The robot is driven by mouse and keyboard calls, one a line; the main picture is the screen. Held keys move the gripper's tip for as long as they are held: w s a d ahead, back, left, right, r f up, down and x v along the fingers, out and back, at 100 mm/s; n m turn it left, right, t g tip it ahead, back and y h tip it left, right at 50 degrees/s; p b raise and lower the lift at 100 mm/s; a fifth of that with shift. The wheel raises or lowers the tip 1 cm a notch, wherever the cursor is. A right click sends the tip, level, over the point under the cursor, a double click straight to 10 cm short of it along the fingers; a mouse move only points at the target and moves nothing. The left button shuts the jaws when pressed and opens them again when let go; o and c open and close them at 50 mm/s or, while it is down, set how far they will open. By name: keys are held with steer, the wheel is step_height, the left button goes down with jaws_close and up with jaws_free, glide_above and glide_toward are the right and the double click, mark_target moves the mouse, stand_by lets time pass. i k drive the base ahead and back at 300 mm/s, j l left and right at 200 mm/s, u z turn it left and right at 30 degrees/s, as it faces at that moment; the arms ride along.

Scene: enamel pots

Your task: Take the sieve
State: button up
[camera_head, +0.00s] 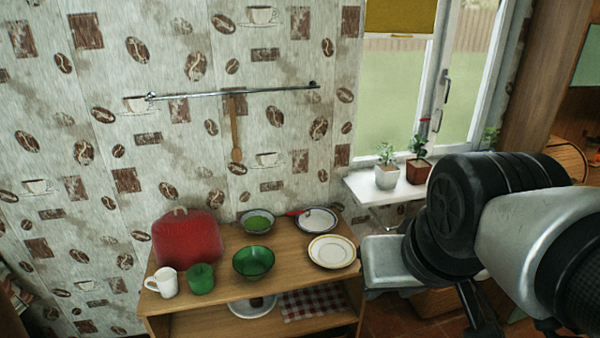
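No object in view can be made out for certain as the sieve. One candidate is a shallow round white vessel with a dark rim (317,220) at the back right of the wooden shelf unit's top. A red handle-like piece (298,212) lies at its left edge. Another candidate is a small dark-rimmed round bowl with green inside (257,222), just left of it. Mesh cannot be seen in either. No gripper fingers can be made out.
A wooden spoon (236,140) hangs from the wall rail (270,89). Potted plants (387,176) stand by the window.

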mark_target(256, 221)
steer(key=i+u, duration=0.15)
steer(key=i, duration=0.3)
steer(key=i+l+u, duration=0.15)
steer(key=i, duration=0.3)
steer(key=i+l+u, duration=0.1)
steer(key=i, duration=0.35)
steer(key=l, duration=0.1)
